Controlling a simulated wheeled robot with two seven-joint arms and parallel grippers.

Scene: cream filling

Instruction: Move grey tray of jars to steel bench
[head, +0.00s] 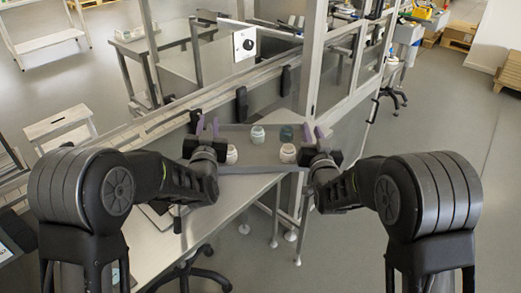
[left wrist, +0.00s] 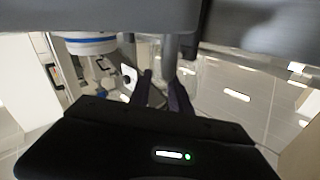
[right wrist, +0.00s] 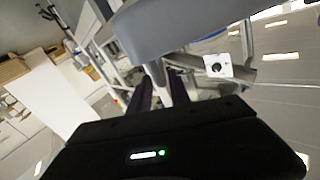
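The grey tray (head: 258,157) is in the middle of the head view, between my two grippers. Several small jars stand upright in it: a pale teal jar (head: 257,135), a dark green jar (head: 286,133) and white jars at the front left (head: 231,155) and front right (head: 287,153). My left gripper (head: 207,127) is shut on the tray's left side, and my right gripper (head: 314,133) on its right side. The tray's grey underside or wall fills the top of the left wrist view (left wrist: 110,14) and right wrist view (right wrist: 180,25). The exact finger contact is partly hidden.
A steel bench top (head: 190,228) lies below and to the left of the tray. A metal-framed machine with a rail (head: 225,90) stands just behind the tray. A white step stool (head: 60,124) is at the left. Floor is open at the right.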

